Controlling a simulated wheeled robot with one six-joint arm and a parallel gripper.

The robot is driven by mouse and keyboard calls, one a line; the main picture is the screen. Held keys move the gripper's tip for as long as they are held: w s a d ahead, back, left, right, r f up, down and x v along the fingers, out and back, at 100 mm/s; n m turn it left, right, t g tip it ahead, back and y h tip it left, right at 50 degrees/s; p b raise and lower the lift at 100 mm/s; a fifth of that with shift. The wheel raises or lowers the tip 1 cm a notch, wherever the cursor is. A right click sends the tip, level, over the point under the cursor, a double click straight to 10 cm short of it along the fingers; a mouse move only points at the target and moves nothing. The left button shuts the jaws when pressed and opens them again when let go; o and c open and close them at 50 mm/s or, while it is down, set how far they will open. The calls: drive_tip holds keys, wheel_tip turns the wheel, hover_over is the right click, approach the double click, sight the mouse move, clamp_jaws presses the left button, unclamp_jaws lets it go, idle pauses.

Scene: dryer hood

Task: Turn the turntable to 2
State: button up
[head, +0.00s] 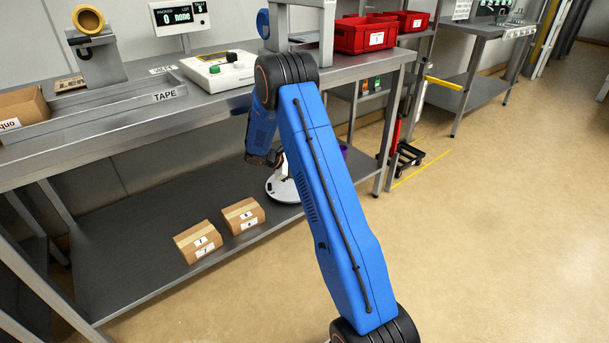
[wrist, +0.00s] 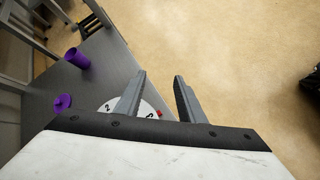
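The turntable (head: 281,190) is a round white disc on the lower shelf, mostly hidden behind my arm in the head view. In the wrist view the turntable (wrist: 120,103) shows partly behind the left finger, with a black 2 at its left edge, another mark partly covered near the right, and a small red piece at its right edge. My gripper (wrist: 160,77) is open, with nothing between its fingers. Its fingers overlap the disc's edge in the wrist view; I cannot tell whether they touch it.
Two cardboard boxes (head: 220,230) lie on the lower shelf (head: 130,265), left of the turntable. A purple cup-like thing (wrist: 77,58) and a purple round piece (wrist: 62,103) are on the shelf in the wrist view. The workbench top (head: 215,100) overhangs the shelf. The floor at right is clear.

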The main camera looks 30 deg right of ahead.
drive_tip(key=shift+s+a+r, duration=0.65)
drive_tip(key=shift+a+r, duration=0.05)
drive_tip(key=shift+r, duration=0.25)
